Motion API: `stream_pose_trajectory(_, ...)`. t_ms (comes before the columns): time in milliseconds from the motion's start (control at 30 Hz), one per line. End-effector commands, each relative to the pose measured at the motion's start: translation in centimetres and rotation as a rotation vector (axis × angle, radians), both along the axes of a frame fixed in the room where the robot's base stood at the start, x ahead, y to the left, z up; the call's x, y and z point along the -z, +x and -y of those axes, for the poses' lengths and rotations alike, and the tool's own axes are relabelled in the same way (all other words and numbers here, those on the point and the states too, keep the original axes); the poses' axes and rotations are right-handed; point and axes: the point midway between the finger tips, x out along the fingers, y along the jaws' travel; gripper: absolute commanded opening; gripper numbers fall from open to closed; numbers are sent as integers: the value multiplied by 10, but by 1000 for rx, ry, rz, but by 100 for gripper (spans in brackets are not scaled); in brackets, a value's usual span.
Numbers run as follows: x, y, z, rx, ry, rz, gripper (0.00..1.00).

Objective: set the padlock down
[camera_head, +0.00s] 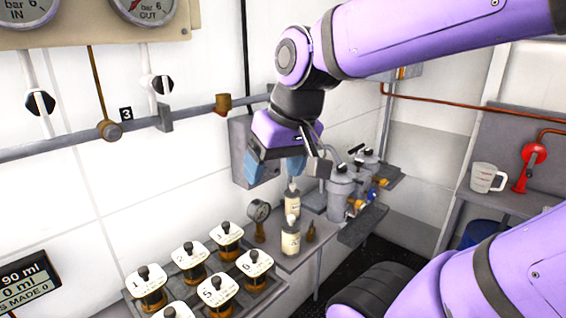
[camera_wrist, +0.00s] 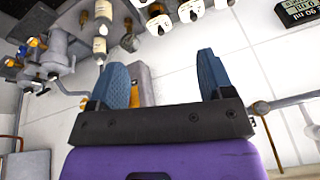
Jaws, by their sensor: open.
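My gripper (camera_head: 274,167) is open, with its blue fingers in front of a grey wall box (camera_head: 240,150) in the head view. In the wrist view the two fingers of my gripper (camera_wrist: 155,78) stand wide apart, with no object clearly held between them. A small yellow-orange patch (camera_wrist: 134,93) shows beside the left finger, against the grey box (camera_wrist: 143,78). I cannot tell whether this patch is the padlock. No padlock is clearly visible in the head view, where my gripper and wrist hide part of the box.
Numbered jars (camera_head: 228,237) stand in a rack at lower left. Grey canisters (camera_head: 342,190) stand to the right. A pipe (camera_head: 75,145) runs along the wall. A measuring jug (camera_head: 486,177) sits far right.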

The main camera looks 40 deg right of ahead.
Motion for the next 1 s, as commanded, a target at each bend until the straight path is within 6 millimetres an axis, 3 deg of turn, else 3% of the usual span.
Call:
stream_pose_trajectory(100,-10,-16,-6,-83,-66,71,74)
stream_pose_trajectory(300,-16,-27,-8,-143,-118,124,74)
stream_pose_trajectory(1000,-17,-27,-8,-145,-120,126,74)
